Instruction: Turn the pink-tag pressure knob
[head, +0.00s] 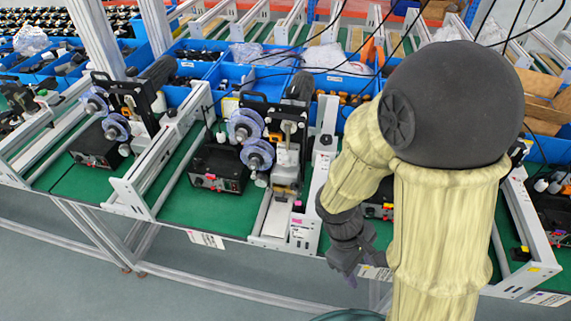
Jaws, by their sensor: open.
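A small pink tag (298,221) sits on the white frame rail of the middle coder station, with another pinkish mark just above it. The coder machine (288,150) there has two purple-blue reels and a black bracket. A pressure knob is too small to make out for certain near the tag. My gripper (350,274) is dark grey and points down at the front edge of the bench, to the right of and below the pink tag. It is open, apart from the machine, and seems empty. My arm hides much of the station to the right.
A black control box (217,168) stands on the green bench left of the middle coder. A similar coder (130,110) stands further left. White rails (160,165) divide the stations. Blue bins (265,80) line the back. Open floor (70,280) lies in front.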

